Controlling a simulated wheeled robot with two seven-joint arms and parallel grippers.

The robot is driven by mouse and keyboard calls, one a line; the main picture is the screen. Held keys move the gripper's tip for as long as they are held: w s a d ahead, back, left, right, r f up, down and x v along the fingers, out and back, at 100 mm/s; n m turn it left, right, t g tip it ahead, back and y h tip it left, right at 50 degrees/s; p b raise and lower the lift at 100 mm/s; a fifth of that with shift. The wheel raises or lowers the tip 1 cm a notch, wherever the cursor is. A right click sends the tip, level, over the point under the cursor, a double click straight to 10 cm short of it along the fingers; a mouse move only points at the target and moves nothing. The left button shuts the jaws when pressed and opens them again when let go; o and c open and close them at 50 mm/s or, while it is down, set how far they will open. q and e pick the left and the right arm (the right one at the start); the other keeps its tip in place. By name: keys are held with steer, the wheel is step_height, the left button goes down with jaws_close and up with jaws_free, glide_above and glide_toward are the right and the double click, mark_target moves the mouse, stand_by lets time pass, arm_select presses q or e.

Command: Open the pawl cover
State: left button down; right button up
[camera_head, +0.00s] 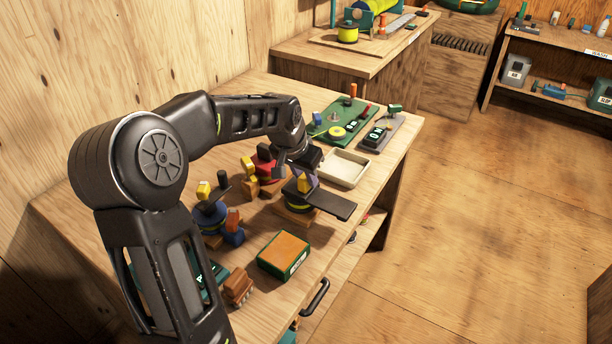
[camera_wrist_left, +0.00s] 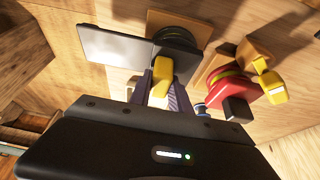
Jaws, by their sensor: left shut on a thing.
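A dark reel (camera_head: 299,204) stands on a small wooden block near the front edge of the bench, with a flat dark plate (camera_head: 335,204) sticking out to the right. A yellow piece (camera_head: 304,186) rises at this reel. My left gripper (camera_wrist_left: 163,82) is shut on this yellow piece (camera_wrist_left: 160,68), its purple fingers on either side. In the left wrist view the dark plate (camera_wrist_left: 115,44) and the round reel body (camera_wrist_left: 178,38) lie just beyond the fingertips. I cannot tell which part is the pawl cover. My right gripper is not in view.
A red reel (camera_head: 265,166) stands close behind, and a blue reel (camera_head: 210,214) to the left. An orange-topped green box (camera_head: 284,255) lies in front. A cream tray (camera_head: 344,167) and a green board (camera_head: 340,120) are to the right and behind. Open floor lies right of the bench.

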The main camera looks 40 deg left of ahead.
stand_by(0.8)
arm_select(q)
steer(key=shift+w+d, duration=0.1)
steer(key=shift+d, duration=0.25)
steer(key=d+b, duration=0.1)
steer(key=d, duration=0.1)
steer(key=d+b, duration=0.1)
steer(key=d, duration=0.2)
steer(key=d+b, duration=0.1)
steer(key=d, duration=0.2)
steer(key=shift+w+b, duration=0.4)
steer(key=c, duration=1.2)
jaws_free()
